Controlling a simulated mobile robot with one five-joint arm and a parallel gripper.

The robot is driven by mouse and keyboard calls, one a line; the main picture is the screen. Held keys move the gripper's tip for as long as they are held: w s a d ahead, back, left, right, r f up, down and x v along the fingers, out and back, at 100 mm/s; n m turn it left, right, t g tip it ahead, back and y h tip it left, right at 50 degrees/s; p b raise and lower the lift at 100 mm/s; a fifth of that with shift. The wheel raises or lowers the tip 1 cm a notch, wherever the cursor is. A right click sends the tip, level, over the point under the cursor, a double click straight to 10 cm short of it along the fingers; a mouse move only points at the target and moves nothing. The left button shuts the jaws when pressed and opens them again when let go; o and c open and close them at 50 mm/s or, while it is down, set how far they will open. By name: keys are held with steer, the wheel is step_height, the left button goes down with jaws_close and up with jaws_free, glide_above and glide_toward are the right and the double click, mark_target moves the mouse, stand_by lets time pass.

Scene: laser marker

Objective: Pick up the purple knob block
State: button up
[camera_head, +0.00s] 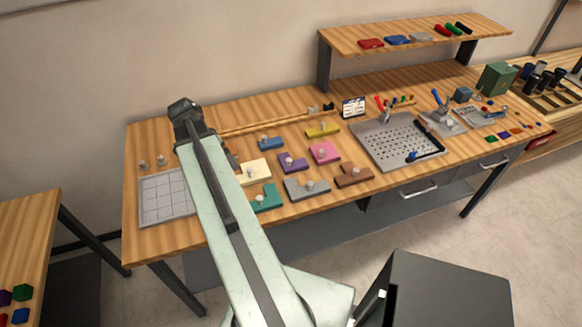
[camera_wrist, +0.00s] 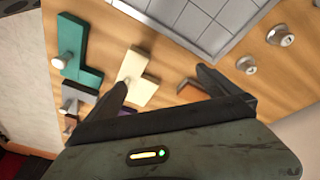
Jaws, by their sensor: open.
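The purple knob block (camera_head: 293,163) lies on the wooden bench in the head view, among several other knob blocks, with a pale knob on top. In the wrist view only a small purple patch (camera_wrist: 126,112) shows beside the left finger; the rest is hidden by my gripper. In the head view the end of my arm is up at the bench's left part, well left of the purple block; the fingers cannot be made out there.
Close around the purple block are the blue (camera_head: 270,143), yellow (camera_head: 323,130), pink (camera_head: 324,152), grey (camera_head: 306,188) and cream (camera_head: 255,171) blocks. A teal block (camera_wrist: 90,50) and a gridded tray (camera_wrist: 190,22) show in the wrist view. A perforated plate (camera_head: 385,140) lies right.

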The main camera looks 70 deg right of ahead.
mark_target(290, 159)
steer(key=s+d+m, duration=0.3)
steer(key=s+d, duration=0.1)
steer(key=s, duration=0.2)
steer(key=s+d+m+g, duration=0.1)
steer(key=s+d+m, duration=0.1)
steer(key=s+d, duration=0.2)
steer(key=s+d+m+g, duration=0.1)
steer(key=s+d+m, duration=0.2)
steer(key=s+d, duration=0.2)
steer(key=shift+s+m+b, duration=0.3)
steer(key=shift+s, duration=1)
steer(key=b+x, duration=0.2)
steer(key=shift+f, duration=0.35)
steer(key=b+x, duration=0.5)
steer(key=shift+s+f, duration=0.15)
steer(key=shift+s, duration=0.1)
steer(key=c, duration=1.3)
step_height(290, 159, up, 10)
steer(key=p, duration=1)
steer(key=shift+r, duration=0.25)
